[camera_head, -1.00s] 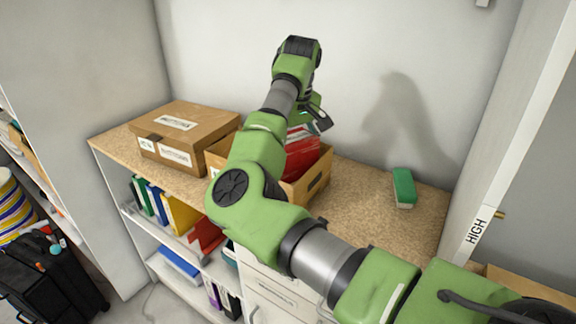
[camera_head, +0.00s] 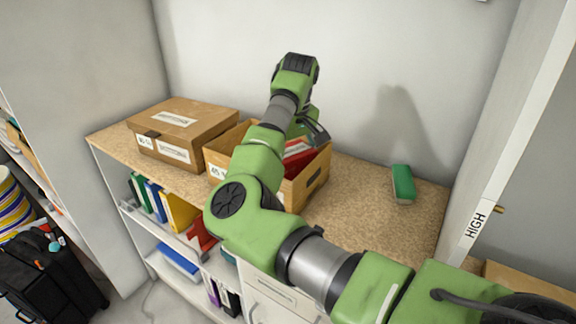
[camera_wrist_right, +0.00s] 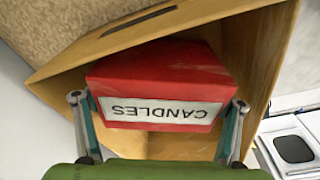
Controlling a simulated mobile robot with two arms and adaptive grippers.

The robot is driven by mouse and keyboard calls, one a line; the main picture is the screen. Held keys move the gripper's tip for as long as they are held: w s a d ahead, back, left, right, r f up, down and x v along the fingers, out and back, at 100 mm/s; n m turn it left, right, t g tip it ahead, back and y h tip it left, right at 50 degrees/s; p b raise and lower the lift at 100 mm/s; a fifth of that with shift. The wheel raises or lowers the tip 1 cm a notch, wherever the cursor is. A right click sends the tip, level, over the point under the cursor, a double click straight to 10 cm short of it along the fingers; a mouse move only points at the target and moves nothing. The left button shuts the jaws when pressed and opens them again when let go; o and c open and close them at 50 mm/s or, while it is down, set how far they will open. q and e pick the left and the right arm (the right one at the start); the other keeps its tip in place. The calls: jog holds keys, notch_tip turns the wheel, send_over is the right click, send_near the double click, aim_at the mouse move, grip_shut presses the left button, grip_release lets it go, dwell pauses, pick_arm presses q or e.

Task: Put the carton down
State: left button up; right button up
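The carton (camera_wrist_right: 155,85) is red, with a white label reading "CANDLES" upside down in the right wrist view. It is inside the open cardboard bin (camera_head: 306,187), within the bin's walls. In the head view only part of the carton (camera_head: 297,150) shows behind my arm. My right gripper (camera_wrist_right: 158,102) has one finger against each side of the carton and appears shut on it; it also shows above the bin in the head view (camera_head: 312,132). Whether the carton's underside touches the bin floor is hidden. My left gripper is not in view.
A closed, labelled cardboard box (camera_head: 184,128) stands left of the bin on the cork-like shelf top (camera_head: 365,215). A green block (camera_head: 403,184) lies to the right, with clear surface between. A white upright post (camera_head: 500,190) marked "HIGH" borders the right side. Binders stand below.

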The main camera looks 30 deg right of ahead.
jog(key=shift+o, duration=0.6)
jog(key=shift+r, duration=0.25)
jog(key=r, duration=0.4)
jog(key=s+r, duration=0.1)
jog(key=r, duration=0.7)
jog(key=shift+s+r, duration=0.35)
jog(key=shift+s, duration=0.05)
jog(key=shift+f, duration=0.1)
